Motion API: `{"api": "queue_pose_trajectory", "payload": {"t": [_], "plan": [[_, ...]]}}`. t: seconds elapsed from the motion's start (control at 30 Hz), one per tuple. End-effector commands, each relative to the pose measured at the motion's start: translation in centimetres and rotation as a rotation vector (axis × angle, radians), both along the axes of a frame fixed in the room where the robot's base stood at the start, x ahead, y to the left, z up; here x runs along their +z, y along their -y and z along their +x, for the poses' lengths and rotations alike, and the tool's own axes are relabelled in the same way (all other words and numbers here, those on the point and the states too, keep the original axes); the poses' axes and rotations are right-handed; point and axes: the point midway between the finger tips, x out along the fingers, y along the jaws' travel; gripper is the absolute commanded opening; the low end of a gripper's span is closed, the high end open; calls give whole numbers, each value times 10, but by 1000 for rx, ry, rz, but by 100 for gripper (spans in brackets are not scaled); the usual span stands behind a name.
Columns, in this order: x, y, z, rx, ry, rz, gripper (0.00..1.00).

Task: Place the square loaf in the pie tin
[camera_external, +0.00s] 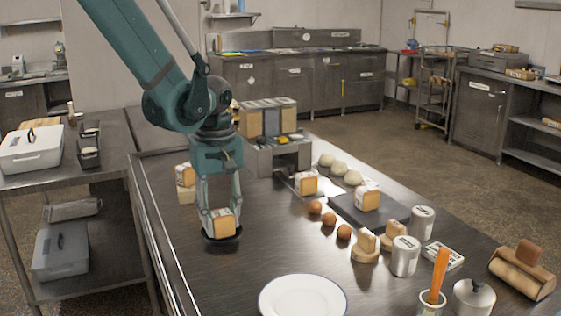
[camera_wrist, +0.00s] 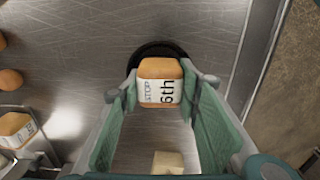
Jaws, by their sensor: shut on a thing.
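My gripper (camera_external: 220,217) is shut on a square loaf (camera_external: 222,223) with a golden-brown crust and a white printed label. In the wrist view the loaf (camera_wrist: 160,82) sits between my two fingertips (camera_wrist: 158,85), upright, with "STOP" and "6th" readable. The dark round pie tin (camera_external: 222,242) is directly below the loaf on the metal table. In the wrist view the tin's dark rim (camera_wrist: 152,47) shows behind the loaf, and the loaf covers much of it. I cannot tell whether the loaf's underside touches the tin.
A similar loaf (camera_external: 185,175) stands behind my gripper at left. Other loaves stand on a small tray (camera_external: 307,184) and a dark board (camera_external: 396,209). Eggs (camera_external: 329,219), cans (camera_external: 405,257) and a white plate (camera_external: 303,301) lie to the right and front. The table around the tin is clear.

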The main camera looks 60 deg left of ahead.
Motion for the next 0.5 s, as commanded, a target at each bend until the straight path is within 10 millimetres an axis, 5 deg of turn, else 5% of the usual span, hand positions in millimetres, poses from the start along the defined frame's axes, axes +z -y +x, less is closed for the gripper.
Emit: {"api": "queue_pose_trajectory", "payload": {"t": [0.37,0.4,0.5], "plan": [[-9,0,0,0,0,0,21],[-8,0,0,0,0,0,39],[-8,0,0,0,0,0,48]]}}
